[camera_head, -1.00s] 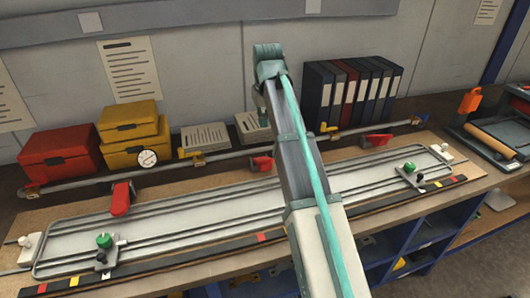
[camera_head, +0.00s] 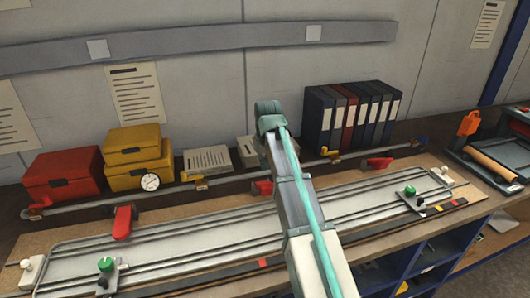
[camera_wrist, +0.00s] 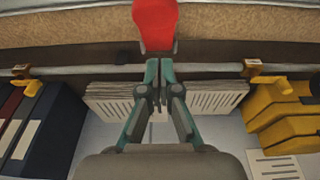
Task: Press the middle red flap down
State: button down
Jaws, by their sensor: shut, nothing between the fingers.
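In the wrist view the middle flap (camera_wrist: 155,22) is at the top centre, attached by the rail. My gripper (camera_wrist: 158,70) is shut and empty, its fingertips just below the flap in that picture, near the rail. I cannot tell whether they touch it. In the head view my arm hides the gripper.
The rail (camera_wrist: 90,70) carries yellow clamps. Behind it stand binders (camera_head: 345,115), paper stacks (camera_head: 207,160), yellow boxes (camera_head: 138,157) and a red box (camera_head: 62,180). Green knobs (camera_head: 106,265) sit on the track board (camera_head: 190,240). The board surface is mostly clear.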

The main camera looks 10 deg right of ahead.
aim_at(266, 184)
jog(key=shift+s+d+f+p, duration=0.1)
jog(key=shift+s+f+p, duration=0.25)
jog(key=shift+f, duration=0.45)
jog(key=shift+s+f+p, duration=0.2)
jog(key=shift+s+f, duration=0.1)
jog(key=shift+f, duration=0.45)
jog(key=shift+s+d+f+p, duration=0.1)
jog(key=shift+s+f+p, duration=0.25)
jog(key=shift+f, duration=0.45)
